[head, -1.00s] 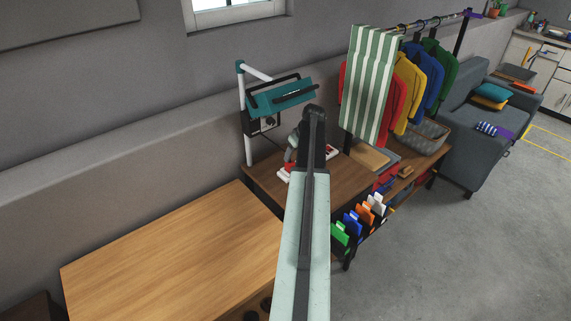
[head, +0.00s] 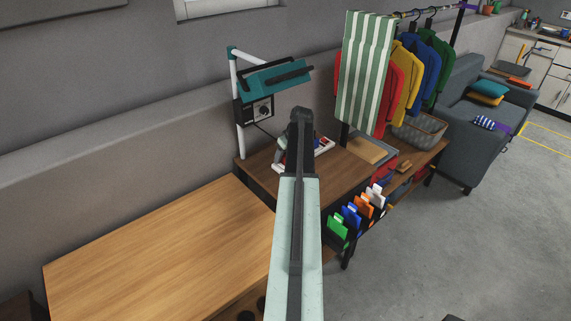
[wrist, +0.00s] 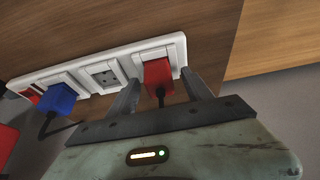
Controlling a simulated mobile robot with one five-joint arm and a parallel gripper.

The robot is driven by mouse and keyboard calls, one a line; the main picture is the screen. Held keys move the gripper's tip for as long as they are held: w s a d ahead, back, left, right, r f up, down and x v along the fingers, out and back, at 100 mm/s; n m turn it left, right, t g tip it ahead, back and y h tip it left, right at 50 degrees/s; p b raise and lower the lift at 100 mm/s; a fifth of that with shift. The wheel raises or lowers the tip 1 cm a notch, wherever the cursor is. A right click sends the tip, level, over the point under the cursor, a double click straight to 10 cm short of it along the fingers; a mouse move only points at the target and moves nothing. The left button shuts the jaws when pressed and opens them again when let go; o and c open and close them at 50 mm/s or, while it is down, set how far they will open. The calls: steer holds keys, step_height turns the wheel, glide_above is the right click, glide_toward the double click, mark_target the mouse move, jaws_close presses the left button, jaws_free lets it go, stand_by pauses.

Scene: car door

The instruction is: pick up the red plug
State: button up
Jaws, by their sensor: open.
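In the wrist view a red plug (wrist: 158,80) sits in the right-hand socket of a white socket strip (wrist: 88,68), with a dark cord hanging from it. My gripper (wrist: 160,77) is open, with one finger on each side of the red plug. I cannot tell whether either finger touches it. A blue plug (wrist: 59,98) sits in a socket further left, and an empty socket lies between the two. In the head view the socket strip (head: 325,152) lies on the brown table, partly hidden behind my arm, and my gripper is mostly hidden too.
A red switch (wrist: 29,95) is at the strip's left end. A teal press on a white post (head: 275,80) stands behind the brown table (head: 258,178). A bare wooden table (head: 160,250) is at left. Coloured folders (head: 360,215) stand at the front right.

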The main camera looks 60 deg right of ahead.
steer(key=shift+r, duration=0.1)
jaws_close()
steer(key=shift+r, duration=0.1)
steer(key=shift+r+p, duration=0.2)
steer(key=shift+p, duration=0.1)
steer(key=p+v, duration=0.3)
steer(key=shift+w+r, duration=0.25)
steer(key=shift+r, duration=0.1)
steer(key=s+a+p, duration=0.1)
steer(key=s+a, duration=0.3)
steer(key=s, duration=1.1)
steer(key=shift+r, duration=0.45)
steer(key=shift+r+p, duration=0.1)
steer(key=shift+p, duration=0.2)
steer(key=shift+r+p, duration=1.9)
